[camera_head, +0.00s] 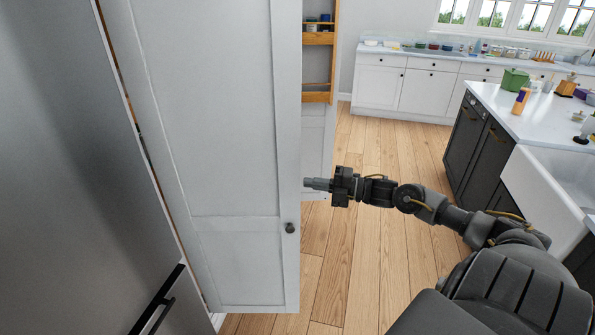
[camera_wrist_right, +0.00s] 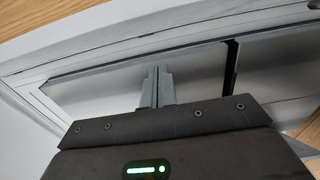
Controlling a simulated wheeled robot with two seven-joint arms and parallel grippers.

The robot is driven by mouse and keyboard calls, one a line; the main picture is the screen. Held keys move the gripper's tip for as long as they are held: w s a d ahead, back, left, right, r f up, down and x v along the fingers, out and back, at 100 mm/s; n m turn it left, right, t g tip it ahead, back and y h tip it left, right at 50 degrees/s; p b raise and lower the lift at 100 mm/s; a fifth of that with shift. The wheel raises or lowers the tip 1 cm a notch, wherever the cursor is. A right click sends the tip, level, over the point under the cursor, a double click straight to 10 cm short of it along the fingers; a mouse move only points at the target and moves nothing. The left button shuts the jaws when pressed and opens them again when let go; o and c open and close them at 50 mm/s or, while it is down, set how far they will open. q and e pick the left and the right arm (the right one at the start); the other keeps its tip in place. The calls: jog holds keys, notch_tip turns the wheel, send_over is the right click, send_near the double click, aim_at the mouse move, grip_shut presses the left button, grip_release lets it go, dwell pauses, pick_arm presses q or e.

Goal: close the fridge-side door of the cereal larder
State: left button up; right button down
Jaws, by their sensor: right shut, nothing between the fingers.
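The fridge-side door (camera_head: 215,130) of the cereal larder is a tall white panel with a dark round knob (camera_head: 290,228) low near its right edge. It stands right of the steel fridge. A narrow gap with bits of colour shows along its left side. My right gripper (camera_head: 310,184) is shut and empty, its fingertips at the door's right edge, above the knob. I cannot tell whether they touch it. In the right wrist view the closed fingers (camera_wrist_right: 157,85) point at a pale panelled surface. My left gripper is not in view.
A second white door (camera_head: 314,140) with a wooden rack (camera_head: 318,96) of small jars stands behind the first. The steel fridge (camera_head: 70,170) is at left. A dark island (camera_head: 475,145) with a white sink stands at right. Wooden floor (camera_head: 365,250) is clear between.

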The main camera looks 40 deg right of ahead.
aim_at(298, 172)
jog(key=w+p, duration=0.1)
jog(key=w, duration=0.3)
jog(key=w+p, duration=0.1)
jog(key=w, duration=0.1)
jog(key=shift+w+a+r+p, duration=0.1)
jog(key=shift+a+p, duration=0.2)
jog(key=shift+a, duration=0.1)
jog(key=shift+w+d, duration=0.3)
jog(key=shift+d, duration=0.05)
jog(key=shift+d, duration=0.1)
